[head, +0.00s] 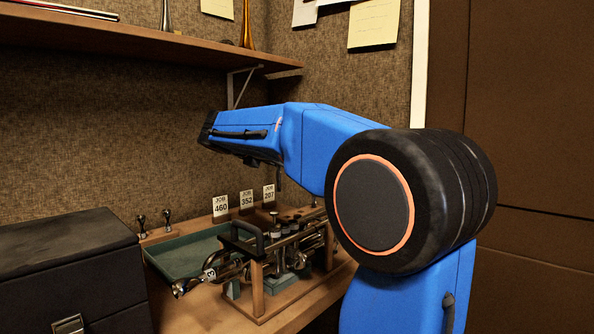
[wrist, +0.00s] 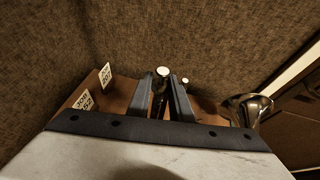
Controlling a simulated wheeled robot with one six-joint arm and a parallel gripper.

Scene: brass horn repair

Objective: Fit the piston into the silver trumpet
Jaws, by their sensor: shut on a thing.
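In the wrist view my gripper (wrist: 162,97) has its two dark fingers on either side of a slim dark piston (wrist: 161,82) with a pale round top. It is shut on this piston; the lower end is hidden. In the head view my blue arm reaches over the bench and the gripper's fingers cannot be made out clearly. Below the arm, trumpets (head: 290,240) lie in a wooden stand (head: 258,291); which one is silver is hard to tell. A shiny bell (wrist: 247,108) shows at the right of the wrist view.
A green tray (head: 187,262) lies left of the stand. Two small upright metal pieces (head: 142,226) stand behind it. Job cards (head: 247,201) stand at the back. A black case (head: 65,265) fills the left, and a shelf (head: 130,38) hangs above.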

